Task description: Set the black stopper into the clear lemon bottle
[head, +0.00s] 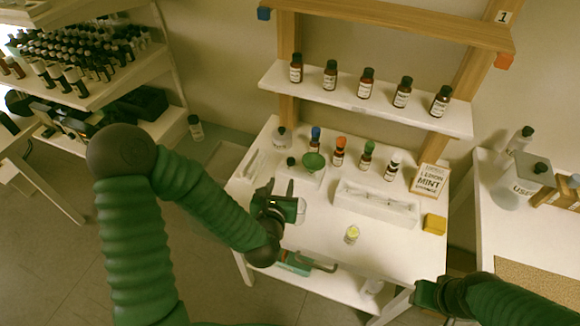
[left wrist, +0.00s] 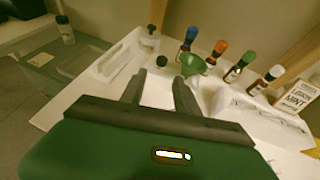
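The black stopper (head: 291,161) stands on the white table beside the green funnel (head: 314,161); it also shows in the left wrist view (left wrist: 161,61). A small clear bottle with yellow contents (head: 351,234), which I take as the lemon bottle, stands upright near the table's front and looks uncapped. My left gripper (head: 292,197) is over the table, between the stopper and the front edge. In the left wrist view its fingers (left wrist: 158,92) are apart with nothing between them, and the stopper is beyond their tips. My right gripper (head: 425,296) is low at the right; its fingers are unclear.
Dropper bottles with blue, orange, green and white caps (head: 338,152) stand behind a white tray (head: 375,206). A lemon mint card (head: 430,180) and yellow block (head: 434,224) are at the right. Brown bottles line the raised shelf (head: 330,97). The table around the lemon bottle is clear.

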